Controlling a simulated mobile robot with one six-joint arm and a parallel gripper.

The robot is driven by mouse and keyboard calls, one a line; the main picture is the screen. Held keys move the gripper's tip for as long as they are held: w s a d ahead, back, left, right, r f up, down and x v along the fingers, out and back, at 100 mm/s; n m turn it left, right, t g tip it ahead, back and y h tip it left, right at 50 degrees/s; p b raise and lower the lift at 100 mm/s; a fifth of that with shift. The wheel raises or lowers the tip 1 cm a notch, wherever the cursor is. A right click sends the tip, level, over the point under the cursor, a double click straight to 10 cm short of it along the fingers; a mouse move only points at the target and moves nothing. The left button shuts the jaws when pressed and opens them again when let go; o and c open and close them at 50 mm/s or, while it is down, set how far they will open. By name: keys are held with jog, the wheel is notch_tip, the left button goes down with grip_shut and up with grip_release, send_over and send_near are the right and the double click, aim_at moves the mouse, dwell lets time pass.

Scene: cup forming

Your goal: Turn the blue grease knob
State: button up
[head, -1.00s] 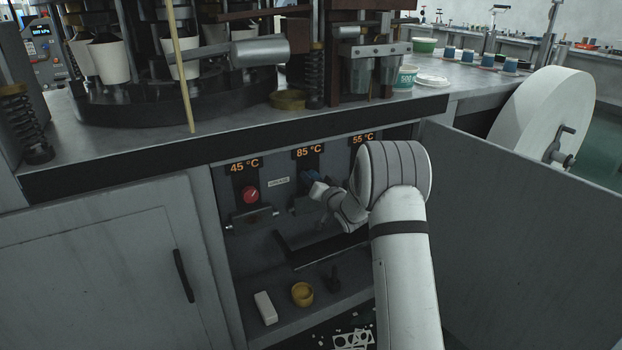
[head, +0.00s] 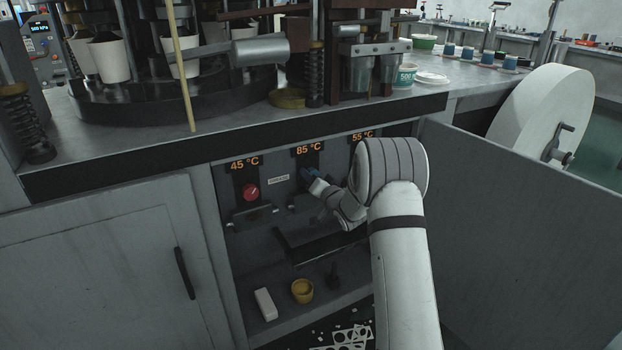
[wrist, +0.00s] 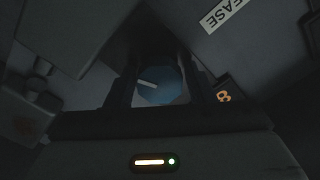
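The blue grease knob (head: 306,173) is on the dark panel under the 85 °C display, mostly hidden by my gripper (head: 312,179) in the head view. In the wrist view the knob (wrist: 162,88) is a round blue dial with a white pointer mark, which points left and slightly up. The two dark fingers of my gripper (wrist: 160,72) stand apart, one on each side of the knob. The fingers look open around it; contact with its sides is not clear. A GREASE label (head: 278,179) is left of the knob, and it also shows in the wrist view (wrist: 226,13).
A red knob (head: 250,192) sits under the 45 °C display to the left. Brackets and a dark tray (head: 322,248) lie below. A yellow cup (head: 302,291) and a white block (head: 265,304) are on the lower shelf. An open door (head: 530,235) stands at the right.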

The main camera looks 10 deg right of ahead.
jog(key=o, duration=0.3)
jog(key=shift+o, duration=0.2)
jog(key=shift+r, duration=0.1)
jog(key=shift+d, duration=0.1)
jog(key=p+v, duration=0.1)
jog(key=v, duration=0.6)
jog(key=shift+s, duration=0.3)
jog(key=shift+d, duration=0.1)
